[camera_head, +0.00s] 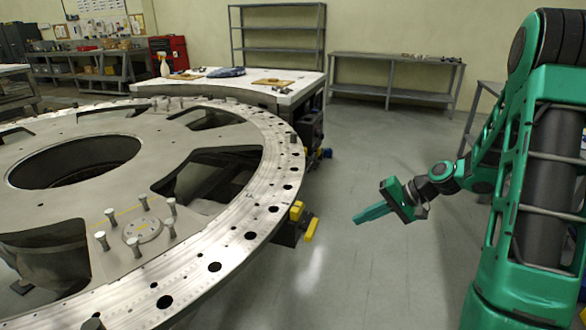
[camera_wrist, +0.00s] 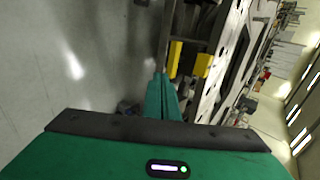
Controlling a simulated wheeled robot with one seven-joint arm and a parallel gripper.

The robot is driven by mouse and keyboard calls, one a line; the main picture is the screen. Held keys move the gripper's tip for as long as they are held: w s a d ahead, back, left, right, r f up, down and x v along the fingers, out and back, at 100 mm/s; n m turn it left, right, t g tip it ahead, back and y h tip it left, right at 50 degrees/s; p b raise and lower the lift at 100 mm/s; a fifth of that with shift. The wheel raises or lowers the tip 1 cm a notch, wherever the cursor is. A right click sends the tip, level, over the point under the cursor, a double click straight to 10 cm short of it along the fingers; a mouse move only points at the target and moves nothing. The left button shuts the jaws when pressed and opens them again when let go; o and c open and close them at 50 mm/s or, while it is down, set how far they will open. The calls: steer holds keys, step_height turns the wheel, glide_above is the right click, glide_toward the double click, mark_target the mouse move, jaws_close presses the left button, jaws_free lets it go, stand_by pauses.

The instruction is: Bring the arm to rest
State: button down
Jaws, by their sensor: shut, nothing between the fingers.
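My gripper (camera_head: 358,218) is green with a dark base and hangs over the open floor, to the right of the turret plate. Its fingers are together with nothing between them and point left toward the plate's edge, apart from it. In the wrist view the shut fingers (camera_wrist: 160,78) show above the dark gripper edge. My arm comes in from the right and bends at the elbow. The large grey turret plate (camera_head: 262,205), a ring with holes and cutouts, fills the left of the head view.
Yellow parts (camera_head: 309,229) stick out under the plate's rim, near my fingertips. A white-topped table (camera_head: 240,84) stands behind the plate. Shelving (camera_head: 278,50) and a grey bench (camera_head: 395,92) line the back wall. The floor (camera_head: 375,270) between plate and arm is clear.

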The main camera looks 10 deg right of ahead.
steer(key=s+d+r+g+h, duration=0.1)
steer(key=s+r+h, duration=0.1)
steer(key=s, duration=0.8)
steer(key=s+d+r+g+h, duration=0.1)
steer(key=s+r+g+h, duration=0.1)
steer(key=s, duration=0.9)
steer(key=s+d+r+g+h, duration=0.1)
steer(key=s+r+g+h, duration=0.1)
steer(key=s+r, duration=0.4)
steer(key=s+h, duration=0.1)
steer(key=s, duration=0.4)
steer(key=shift+s+d+h, duration=0.2)
steer(key=shift+d+h, duration=0.05)
steer(key=shift+h, duration=0.05)
